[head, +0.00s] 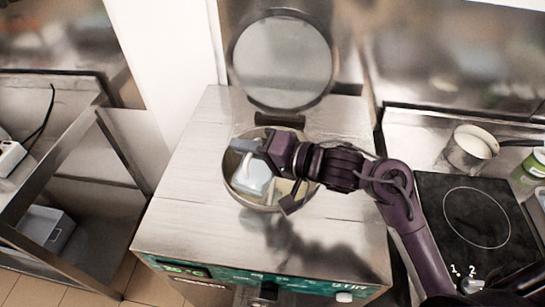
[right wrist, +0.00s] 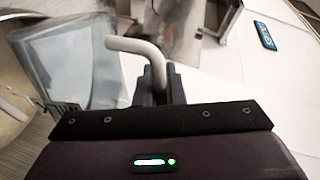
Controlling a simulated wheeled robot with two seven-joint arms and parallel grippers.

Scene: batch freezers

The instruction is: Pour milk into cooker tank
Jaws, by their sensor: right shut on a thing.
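The cooker (head: 180,190) is a metal cabinet with a round tank opening (head: 235,197) in its top. Its round lid (head: 282,62) stands open behind the opening. My right gripper (head: 262,148) is above the opening, shut on the handle (right wrist: 138,48) of a translucent jug (head: 252,177). The jug shows tilted over the opening, and its body fills the left of the right wrist view (right wrist: 75,70). I cannot tell how much milk is in the jug. My gripper and the jug hide part of the tank's inside. My left gripper is out of view.
A hob (head: 475,225) with a saucepan (head: 468,150) behind it stands to the right, beside my right arm. A metal shelf table (head: 65,125) stands at the left. The cooker's front has a control panel (head: 250,280). The cooker top left of the opening is clear.

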